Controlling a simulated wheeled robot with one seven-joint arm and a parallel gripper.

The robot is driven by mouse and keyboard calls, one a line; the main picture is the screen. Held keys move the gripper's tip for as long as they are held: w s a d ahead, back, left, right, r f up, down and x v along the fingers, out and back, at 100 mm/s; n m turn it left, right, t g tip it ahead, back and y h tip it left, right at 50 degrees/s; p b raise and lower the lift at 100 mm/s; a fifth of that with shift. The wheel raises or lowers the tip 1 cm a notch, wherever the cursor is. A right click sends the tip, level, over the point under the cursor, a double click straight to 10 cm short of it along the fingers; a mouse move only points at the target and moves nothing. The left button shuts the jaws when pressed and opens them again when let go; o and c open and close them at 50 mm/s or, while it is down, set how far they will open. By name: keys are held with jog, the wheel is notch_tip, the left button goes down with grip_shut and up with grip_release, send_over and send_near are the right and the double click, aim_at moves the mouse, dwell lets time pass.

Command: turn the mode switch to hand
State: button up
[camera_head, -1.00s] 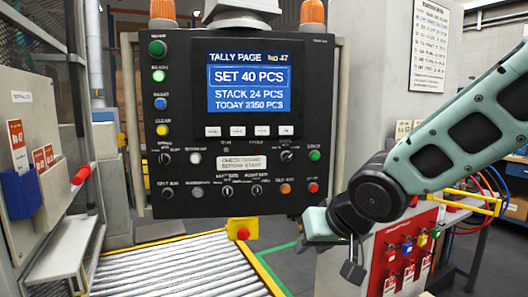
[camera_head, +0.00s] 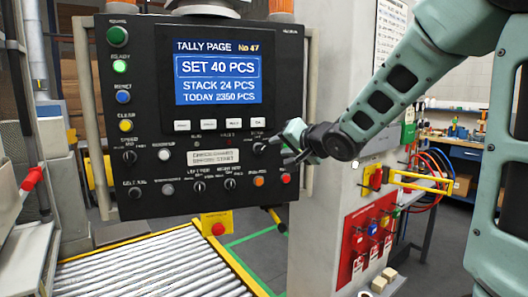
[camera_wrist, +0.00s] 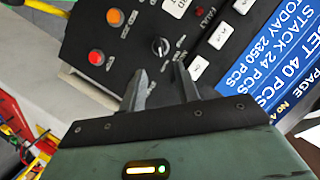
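The mode switch appears to be the black rotary knob (camera_head: 259,147) at the right of the control panel (camera_head: 215,150), under the screen; its label is too small to read surely. In the wrist view the knob (camera_wrist: 160,46) has a light pointer line; which position it marks is unclear. My gripper (camera_head: 289,150) is at the panel's right edge, just right of the knob. In the wrist view my gripper (camera_wrist: 158,76) has its two fingers apart with nothing between them, and the knob lies just beyond the tips. The green button right of the knob is hidden.
A red button (camera_head: 286,178) and an orange button (camera_head: 258,181) sit below the knob. White keys (camera_head: 257,122) are above it. A roller conveyor (camera_head: 150,272) runs below the panel. A red lockout board (camera_head: 366,236) is at the lower right.

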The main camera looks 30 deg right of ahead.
aim_at(262, 148)
jog(key=x, duration=0.9)
jog(key=shift+a, duration=0.1)
grip_shut()
